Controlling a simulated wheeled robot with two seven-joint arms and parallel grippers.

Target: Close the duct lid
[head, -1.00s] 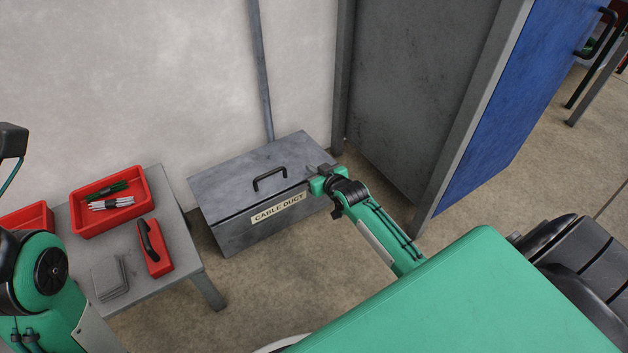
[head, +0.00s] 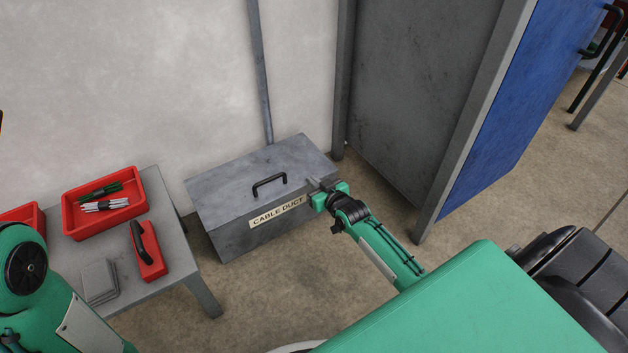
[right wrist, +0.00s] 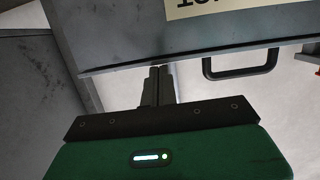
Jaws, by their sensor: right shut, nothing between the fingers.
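The cable duct is a grey metal box (head: 235,243) on the floor against the wall, with a "CABLE DUCT" label (head: 277,213) on its front. Its lid (head: 225,188) lies down over the box, with a black handle (head: 269,184) on top. No clear gap shows along the front edge in the head view. My right gripper (head: 318,184) is shut and empty at the lid's right front corner. In the right wrist view its fingers (right wrist: 158,85) are together, close against the lid's edge; contact is hard to tell. My left gripper is out of view.
A grey table (head: 182,245) at the left holds a red bin (head: 72,214) with cable bundles, a red tool with a black handle (head: 148,250) and grey pads (head: 99,281). A grey cabinet with a blue side (head: 520,110) stands right of the duct.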

